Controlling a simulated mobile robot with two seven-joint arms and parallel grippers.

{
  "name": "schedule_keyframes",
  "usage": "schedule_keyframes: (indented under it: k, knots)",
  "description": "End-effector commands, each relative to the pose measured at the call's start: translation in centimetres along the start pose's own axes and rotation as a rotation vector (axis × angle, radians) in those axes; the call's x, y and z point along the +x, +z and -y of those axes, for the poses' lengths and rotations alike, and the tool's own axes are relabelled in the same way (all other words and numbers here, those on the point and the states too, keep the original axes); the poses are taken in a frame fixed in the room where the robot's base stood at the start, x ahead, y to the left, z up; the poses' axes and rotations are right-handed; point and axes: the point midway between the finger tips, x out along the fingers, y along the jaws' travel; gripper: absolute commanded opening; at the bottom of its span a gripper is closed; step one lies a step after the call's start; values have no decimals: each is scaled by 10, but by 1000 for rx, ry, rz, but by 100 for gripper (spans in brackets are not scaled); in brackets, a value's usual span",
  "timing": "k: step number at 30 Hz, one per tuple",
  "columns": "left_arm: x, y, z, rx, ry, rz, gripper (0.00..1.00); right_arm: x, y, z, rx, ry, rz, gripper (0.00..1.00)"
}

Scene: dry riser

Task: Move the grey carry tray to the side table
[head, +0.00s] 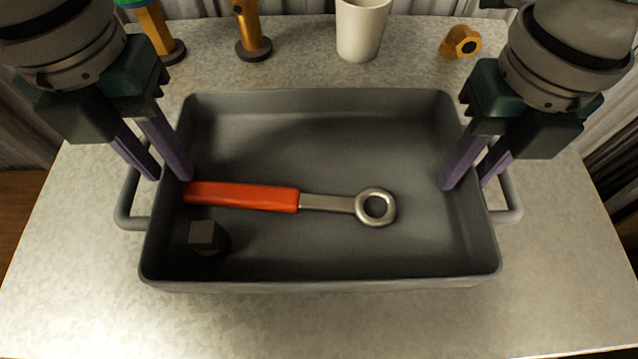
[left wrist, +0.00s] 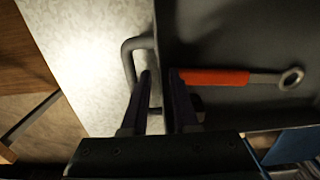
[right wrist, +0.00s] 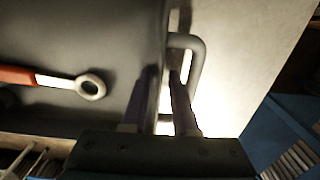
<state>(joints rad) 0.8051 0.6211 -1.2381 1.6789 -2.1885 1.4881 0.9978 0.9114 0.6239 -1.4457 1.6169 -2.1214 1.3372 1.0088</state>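The grey carry tray (head: 320,272) stands on the pale speckled table, with a loop handle at each short end. It holds a ring spanner with an orange-red grip (head: 243,196) and a dark square-topped plug (head: 203,240). My left gripper (head: 168,178) is open and straddles the tray's left wall, one finger inside and one between wall and handle. The left wrist view shows a gap between its fingers (left wrist: 159,78). My right gripper (head: 467,184) is open and straddles the right wall in the same way; it also shows in the right wrist view (right wrist: 166,80). Exact finger contact is unclear.
Behind the tray stand a white cup (head: 361,30), a brass-coloured fitting (head: 252,32), another fitting with a green and blue top (head: 155,25) and a small yellow ring-shaped part (head: 461,42). The table is clear in front of the tray and at both sides.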

Motion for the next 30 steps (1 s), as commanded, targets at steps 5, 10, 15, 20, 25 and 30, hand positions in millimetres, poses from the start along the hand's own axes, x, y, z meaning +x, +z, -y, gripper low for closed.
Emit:
schedule_keyframes:
  k: [5,10,15,20,25,30]
  knots:
    - [0,0,0,1,-1,0,35,0,0,0,-1,1,0,35]
    - [-3,0,1,1,-2,1,35,0,0,-1,-1,2,1,35]
    - [-26,1,1,1,-3,4,35,0,0,-1,-1,2,1,35]
    - [-64,1,0,2,-2,6,35,0,0,-1,-1,2,1,35]
    - [-98,1,0,2,-1,5,35,0,0,-1,-1,2,1,35]
    - [-116,0,0,0,-1,1,35,-1,0,-1,-1,2,1,35]
